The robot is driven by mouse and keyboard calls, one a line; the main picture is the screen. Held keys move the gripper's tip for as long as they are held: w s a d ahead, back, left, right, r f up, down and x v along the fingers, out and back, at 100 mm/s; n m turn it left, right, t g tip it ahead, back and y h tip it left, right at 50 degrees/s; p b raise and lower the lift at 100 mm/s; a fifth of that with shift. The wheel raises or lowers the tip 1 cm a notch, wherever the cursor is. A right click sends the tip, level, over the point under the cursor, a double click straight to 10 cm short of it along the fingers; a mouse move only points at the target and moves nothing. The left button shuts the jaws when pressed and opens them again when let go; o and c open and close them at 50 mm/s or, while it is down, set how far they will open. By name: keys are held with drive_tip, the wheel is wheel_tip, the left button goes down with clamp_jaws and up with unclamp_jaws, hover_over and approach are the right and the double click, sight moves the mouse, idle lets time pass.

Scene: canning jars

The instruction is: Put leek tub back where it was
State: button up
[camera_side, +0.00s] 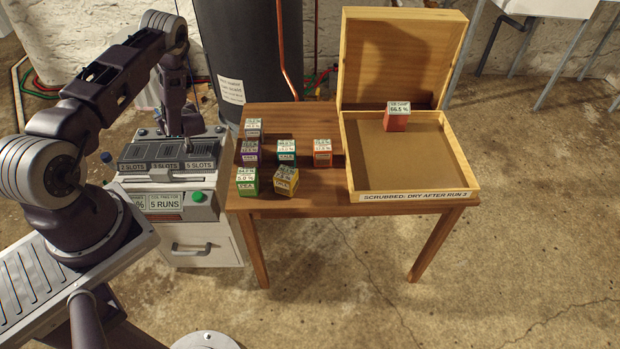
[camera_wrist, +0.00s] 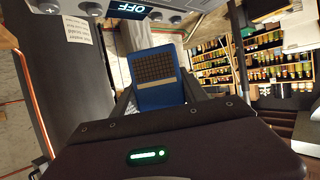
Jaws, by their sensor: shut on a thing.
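My gripper (camera_side: 187,138) is low over the dark slotted top of the grey machine (camera_side: 172,152) at the left. In the wrist view a blue tub (camera_wrist: 160,97) with a brown meshed face sits between my fingers, and they are shut on it. No name shows on its visible faces, so I cannot tell from print that it is the leek tub. In the side view the held tub is hidden, and I cannot tell whether it touches the machine.
Several labelled tubs, including a green one (camera_side: 247,182) and a yellow one (camera_side: 285,181), stand on the left of the wooden table (camera_side: 330,205). A dark cylinder (camera_side: 238,60) stands behind.

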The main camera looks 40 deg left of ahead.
drive_tip(key=w+d+m+t+h, duration=0.1)
drive_tip(key=w+d+m+t, duration=0.2)
drive_tip(key=w+d, duration=0.3)
drive_tip(key=w+d+m+t+h, duration=0.2)
drive_tip(key=w+d, duration=0.5)
drive_tip(key=d, duration=0.7)
drive_tip(key=w+d+m+t+h, duration=0.1)
drive_tip(key=w+d+m+t, duration=0.2)
drive_tip(key=w+d, duration=0.3)
drive_tip(key=shift+w+d+r+m+t+h, duration=0.1)
drive_tip(key=shift+d+m+t, duration=0.05)
drive_tip(key=shift+d, duration=0.7)
drive_tip(key=shift+w+d+f+m+t+h, duration=0.1)
drive_tip(key=shift+d+t, duration=0.1)
drive_tip(key=shift+d, duration=0.65)
drive_tip(key=shift+w+d+r+m+t+h, duration=0.1)
drive_tip(key=shift+d+m+t, duration=0.05)
drive_tip(key=shift+d, duration=0.7)
drive_tip(key=d+m+t+h, duration=0.2)
drive_tip(key=d+m+h, duration=0.1)
drive_tip(key=d, duration=1.1)
drive_tip(key=shift+m+h, duration=0.4)
drive_tip(key=shift+h, duration=0.1)
drive_tip(key=f, duration=0.3)
drive_tip(key=d+f, duration=0.1)
drive_tip(key=f, duration=0.5)
drive_tip(key=shift+w+d+f, duration=0.1)
drive_tip(key=shift+w+d, duration=0.05)
drive_tip(key=shift+w, duration=0.25)
drive_tip(key=shift+f, duration=0.4)
